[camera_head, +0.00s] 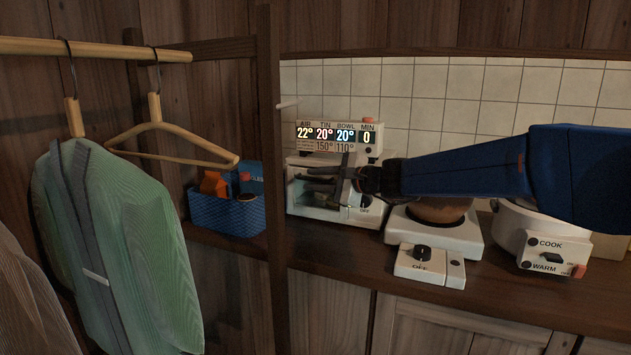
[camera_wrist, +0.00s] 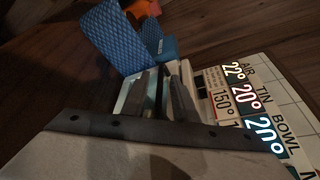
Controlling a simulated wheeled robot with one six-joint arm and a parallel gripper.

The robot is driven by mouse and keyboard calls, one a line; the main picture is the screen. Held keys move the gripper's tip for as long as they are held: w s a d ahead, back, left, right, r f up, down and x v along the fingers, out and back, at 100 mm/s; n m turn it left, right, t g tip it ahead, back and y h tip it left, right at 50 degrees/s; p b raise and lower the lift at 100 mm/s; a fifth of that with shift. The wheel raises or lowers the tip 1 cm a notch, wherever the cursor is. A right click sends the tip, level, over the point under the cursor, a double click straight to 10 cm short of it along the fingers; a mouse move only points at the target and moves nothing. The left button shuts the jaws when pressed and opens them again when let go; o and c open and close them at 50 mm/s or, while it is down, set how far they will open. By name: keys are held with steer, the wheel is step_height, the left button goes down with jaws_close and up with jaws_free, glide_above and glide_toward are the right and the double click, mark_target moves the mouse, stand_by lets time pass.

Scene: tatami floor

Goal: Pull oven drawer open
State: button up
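The oven (camera_head: 364,217) is a small white box on the wooden counter, with a glassy front at its left and a knob marked OFF. My gripper (camera_head: 318,180) is in front of it and covers much of its upper front. In the wrist view, the grey fingers of my gripper (camera_wrist: 168,92) stand apart with a narrow gap. A pale strip shows between them; I cannot tell whether it is a drawer handle or whether the fingers touch it. The drawer's position is hidden by my gripper and too dark to judge.
A display panel (camera_head: 339,136) stands above the oven; it also shows in the wrist view (camera_wrist: 245,105). A blue basket (camera_head: 227,215) is left of the oven, beside a wooden post (camera_head: 270,150). A scale-like unit (camera_head: 434,240) and a cooker (camera_head: 545,240) stand right.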

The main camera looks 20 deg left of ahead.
jaws_close()
stand_by(1.3)
